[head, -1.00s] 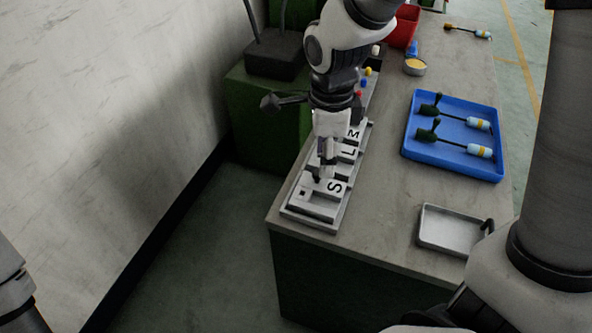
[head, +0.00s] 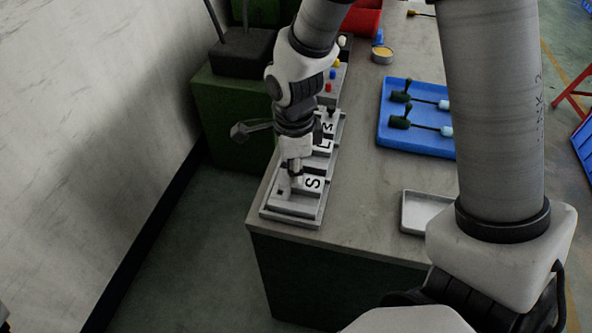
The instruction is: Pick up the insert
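My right gripper (head: 293,176) points down over the front part of a grey tray (head: 292,222) marked S, L and M. Its fingertips are at the S compartment, left of the S label (head: 313,183). The fingers are small and seen edge-on, so I cannot tell whether they are open or holding anything. I cannot make out an insert clearly; the gripper and wrist hide part of the tray. A small dark square spot (head: 280,191) shows in the S compartment beside the fingers. My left gripper is out of view.
A blue tray (head: 384,143) with dark-ended cable parts lies right of the grey tray. A small metal tray (head: 404,213) is partly behind my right arm. The bench top (head: 350,190) between trays is clear.

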